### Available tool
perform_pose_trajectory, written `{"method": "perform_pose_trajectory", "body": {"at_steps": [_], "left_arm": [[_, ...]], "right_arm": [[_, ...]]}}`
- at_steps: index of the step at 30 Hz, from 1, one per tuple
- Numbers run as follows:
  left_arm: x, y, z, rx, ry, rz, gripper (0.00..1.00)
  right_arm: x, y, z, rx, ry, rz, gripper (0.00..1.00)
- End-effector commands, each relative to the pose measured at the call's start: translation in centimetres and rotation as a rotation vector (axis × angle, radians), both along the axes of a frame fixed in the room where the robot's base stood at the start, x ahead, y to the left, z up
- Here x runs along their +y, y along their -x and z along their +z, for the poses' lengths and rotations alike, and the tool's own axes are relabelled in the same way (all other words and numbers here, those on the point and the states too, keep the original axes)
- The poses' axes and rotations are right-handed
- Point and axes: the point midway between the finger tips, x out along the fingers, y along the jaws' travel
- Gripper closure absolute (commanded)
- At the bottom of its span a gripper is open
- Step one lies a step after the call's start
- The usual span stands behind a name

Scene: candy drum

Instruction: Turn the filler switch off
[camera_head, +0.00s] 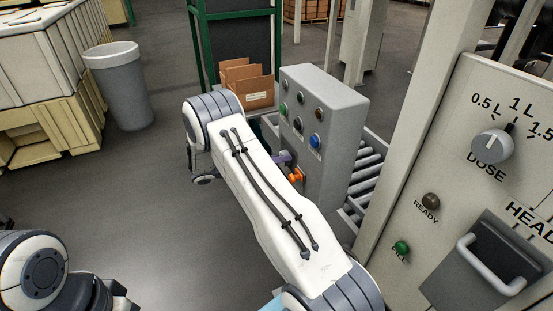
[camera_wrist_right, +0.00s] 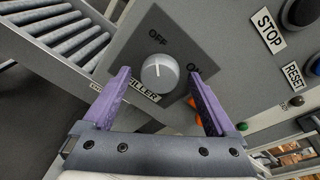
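A small pale mark on the knob points roughly up, toward OFF. My right gripper (camera_wrist_right: 158,76) is open, its purple fingers either side of the knob with gaps showing. My left gripper is not seen, only a left arm link.
An orange part (camera_head: 296,175) sits beside the right gripper on the box. STOP and RESET labels and buttons are on the same box face. A roller conveyor (camera_head: 366,170) runs behind it. A dosing panel (camera_head: 463,150) stands at the right.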

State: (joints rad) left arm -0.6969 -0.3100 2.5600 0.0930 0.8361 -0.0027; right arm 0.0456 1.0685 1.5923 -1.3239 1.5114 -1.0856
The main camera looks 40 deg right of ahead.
Motion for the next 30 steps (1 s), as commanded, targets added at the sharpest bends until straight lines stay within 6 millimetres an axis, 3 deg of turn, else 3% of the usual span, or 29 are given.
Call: {"method": "perform_pose_trajectory", "body": {"at_steps": [8,21,30], "left_arm": [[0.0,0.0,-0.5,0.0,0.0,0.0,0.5],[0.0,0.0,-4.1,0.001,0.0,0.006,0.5],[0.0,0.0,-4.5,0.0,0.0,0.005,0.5]], "right_arm": [[0.7,-0.2,0.0,-0.004,0.002,0.001,0.08],[8.3,-2.1,1.1,-0.005,0.0,0.002,0.08],[10.1,-2.4,1.7,-0.001,0.0,0.0,0.08]]}}
